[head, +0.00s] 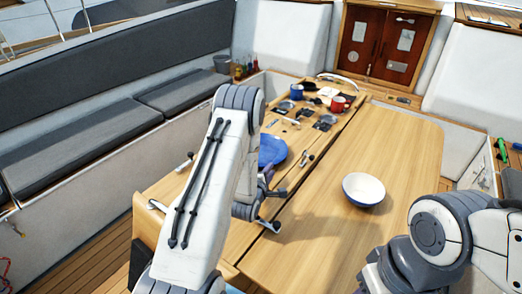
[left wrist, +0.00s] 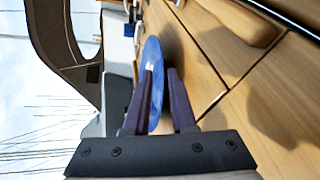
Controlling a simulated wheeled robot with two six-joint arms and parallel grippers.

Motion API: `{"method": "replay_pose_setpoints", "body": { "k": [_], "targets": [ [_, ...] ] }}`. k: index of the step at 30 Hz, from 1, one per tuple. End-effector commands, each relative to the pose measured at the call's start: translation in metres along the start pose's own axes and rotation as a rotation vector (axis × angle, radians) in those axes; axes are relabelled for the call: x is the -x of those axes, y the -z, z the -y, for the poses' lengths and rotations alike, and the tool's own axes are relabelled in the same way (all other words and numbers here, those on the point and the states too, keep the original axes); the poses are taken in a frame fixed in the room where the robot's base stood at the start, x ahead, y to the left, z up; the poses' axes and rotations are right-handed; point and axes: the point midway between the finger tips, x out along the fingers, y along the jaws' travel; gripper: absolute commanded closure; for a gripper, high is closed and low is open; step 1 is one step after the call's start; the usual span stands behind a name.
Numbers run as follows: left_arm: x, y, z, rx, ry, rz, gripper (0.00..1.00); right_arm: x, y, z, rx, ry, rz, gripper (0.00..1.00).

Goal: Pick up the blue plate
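The blue plate (head: 272,150) is on the left part of the wooden table, partly hidden behind my left arm in the head view. In the left wrist view the plate (left wrist: 152,58) shows nearly edge-on, with its near rim between the two fingers. My left gripper (left wrist: 160,72) is at the plate's near side, its fingers apart. A gap shows between the plate and the right-hand finger. In the head view the left fingers are mostly hidden by the arm. My right arm is at the lower right; its gripper is out of frame.
A blue mug (head: 297,91), a red mug (head: 338,104) and dark small items are at the far end. Metal fittings (head: 307,160) lie near the plate. The right leaf around the bowl is clear.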

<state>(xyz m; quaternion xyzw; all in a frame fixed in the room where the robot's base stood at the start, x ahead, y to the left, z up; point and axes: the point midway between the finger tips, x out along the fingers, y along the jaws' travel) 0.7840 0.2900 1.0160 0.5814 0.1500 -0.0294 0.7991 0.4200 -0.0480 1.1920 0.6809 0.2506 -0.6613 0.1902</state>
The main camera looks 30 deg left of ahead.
Motion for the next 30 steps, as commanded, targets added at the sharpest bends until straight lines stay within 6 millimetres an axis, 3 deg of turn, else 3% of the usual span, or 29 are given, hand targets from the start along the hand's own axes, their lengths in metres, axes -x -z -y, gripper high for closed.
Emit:
{"method": "replay_pose_setpoints", "body": {
  "k": [21, 30],
  "targets": [
    [-0.073, -0.003, 0.000, -0.003, 0.002, 0.001, 0.76, 0.040, 0.002, 0.003, 0.007, 0.000, 0.000, 0.56],
    [-0.078, -0.003, 0.002, -0.003, 0.003, 0.000, 0.76, 0.040, 0.002, 0.003, 0.007, 0.000, 0.000, 0.56]
  ]
}}
